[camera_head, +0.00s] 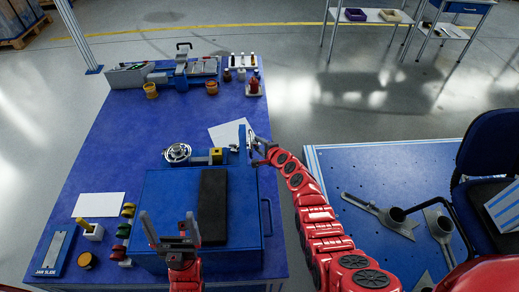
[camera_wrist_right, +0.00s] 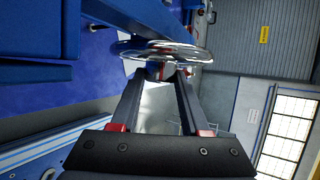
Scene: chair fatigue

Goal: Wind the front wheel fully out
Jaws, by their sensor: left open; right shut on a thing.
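A chrome wheel (camera_wrist_right: 165,52) fills the top middle of the right wrist view, seen nearly edge-on. In the head view a thin wheel (camera_head: 249,140) shows edge-on at the right end of the blue vise-like device (camera_head: 205,160). My right gripper (camera_head: 259,150) reaches it from the right; in the wrist view its fingers (camera_wrist_right: 160,80) are shut on a small knob (camera_wrist_right: 160,71) just in front of the wheel. Another silver handwheel (camera_head: 177,152) sits on the device's left side. My left gripper (camera_head: 171,228) is open and empty above the bench's near part.
A blue box with a black pad (camera_head: 213,205) lies in front of the device. White sheets (camera_head: 98,205), coloured knobs (camera_head: 126,228) and a tool tray (camera_head: 125,76) lie on the blue bench (camera_head: 120,150). A perforated blue platform (camera_head: 390,170) with metal parts and a chair (camera_head: 490,150) stands right.

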